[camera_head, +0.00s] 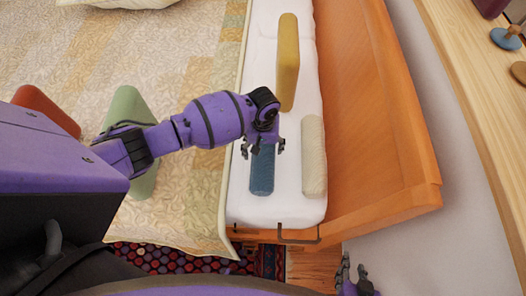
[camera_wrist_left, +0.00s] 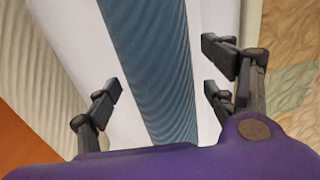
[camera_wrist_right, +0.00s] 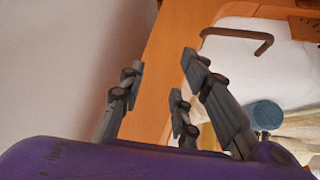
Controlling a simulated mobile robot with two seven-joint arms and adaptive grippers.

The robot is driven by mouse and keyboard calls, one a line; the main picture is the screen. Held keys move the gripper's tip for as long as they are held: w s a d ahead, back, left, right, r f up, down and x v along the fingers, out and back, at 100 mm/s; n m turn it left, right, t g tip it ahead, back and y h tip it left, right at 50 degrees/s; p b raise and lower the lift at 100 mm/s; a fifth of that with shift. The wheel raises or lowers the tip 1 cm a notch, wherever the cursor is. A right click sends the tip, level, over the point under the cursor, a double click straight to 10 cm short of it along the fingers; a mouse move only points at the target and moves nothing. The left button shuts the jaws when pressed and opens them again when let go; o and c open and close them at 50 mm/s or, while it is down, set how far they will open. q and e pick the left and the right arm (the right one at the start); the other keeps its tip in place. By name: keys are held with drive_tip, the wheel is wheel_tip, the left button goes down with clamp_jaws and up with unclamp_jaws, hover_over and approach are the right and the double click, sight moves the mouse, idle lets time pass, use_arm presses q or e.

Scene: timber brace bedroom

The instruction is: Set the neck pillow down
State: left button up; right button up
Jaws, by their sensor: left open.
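A blue ribbed roll-shaped cushion (camera_head: 262,171), which I take to be the neck pillow, lies on the white padded bench (camera_head: 290,207). My left gripper (camera_head: 264,146) is over its far end. In the left wrist view, the blue cushion (camera_wrist_left: 158,60) runs between the left gripper's open fingers (camera_wrist_left: 162,92), with gaps on both sides. Contact there cannot be judged. My right gripper (camera_head: 357,277) is open and empty, off the bench's near right corner. The right wrist view shows its spread fingers (camera_wrist_right: 155,95) and the blue cushion's end (camera_wrist_right: 264,115).
A cream roll (camera_head: 313,155) lies right of the blue one, and a yellow cushion (camera_head: 288,62) stands beyond. An orange wooden board (camera_head: 370,110) edges the bench. Green (camera_head: 128,108) and orange (camera_head: 48,108) cushions are on the bed (camera_head: 160,60). A wooden shelf (camera_head: 470,65) is at right.

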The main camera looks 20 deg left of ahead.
sight(264, 147)
use_arm(q)
wheel_tip(264, 147, up, 9)
drive_tip(key=shift+f+p, duration=0.1)
drive_tip(key=shift+p, duration=0.55)
